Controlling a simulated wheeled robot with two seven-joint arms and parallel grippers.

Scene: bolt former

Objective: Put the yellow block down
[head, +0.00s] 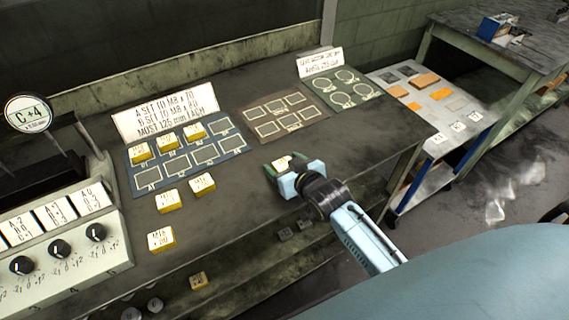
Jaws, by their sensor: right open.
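My right gripper (284,164) reaches in from the lower right and is open over the dark bench top. A small block with a pale labelled top (282,161) shows between its fingers; the gripper hides part of it, and I cannot tell whether the fingers touch it. Three yellow blocks sit in the top row of the blue marked mat (233,145): one at the left (140,152), one in the middle (168,142), one further right (194,131). Loose yellow blocks lie in front of the mat (168,202), (202,184), (160,240). My left gripper is not in view.
A brown marked mat (262,112) and a green mat with round outlines (361,83) lie behind the gripper. A control panel with knobs (60,265) stands at the left. A side table (433,122) holds orange pieces.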

